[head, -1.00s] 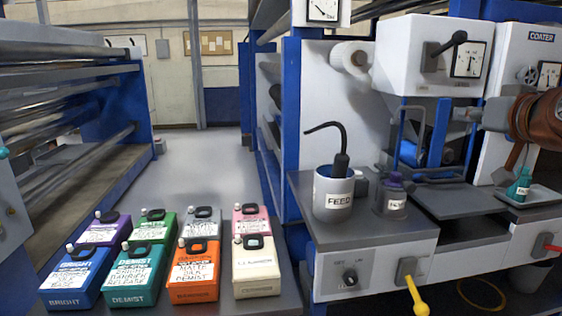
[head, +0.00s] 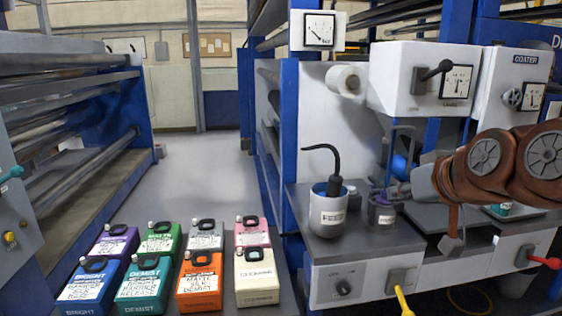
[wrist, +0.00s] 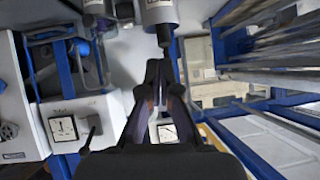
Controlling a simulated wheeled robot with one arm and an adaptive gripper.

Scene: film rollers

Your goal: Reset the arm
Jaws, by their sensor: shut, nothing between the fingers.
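My gripper (wrist: 163,80) is shut and empty in the wrist view, its dark fingers together and pointing up the picture. In the head view my brown arm reaches in from the right, over the coater bench. The white FEED pot (head: 328,215) stands on the bench (head: 330,252) with a black hose curving out of it. A small purple-topped jar (head: 382,211) stands to its right, close to the end of my arm. The teal bottle on its tray (head: 505,212) is mostly hidden behind my arm.
Several coloured labelled canisters, among them orange (head: 199,285) and cream (head: 257,279), stand in two rows at lower left. A roller machine (head: 75,110) stands on the left. Yellow (head: 403,300) and red (head: 543,262) levers stick out of the bench front. The aisle floor (head: 195,185) is clear.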

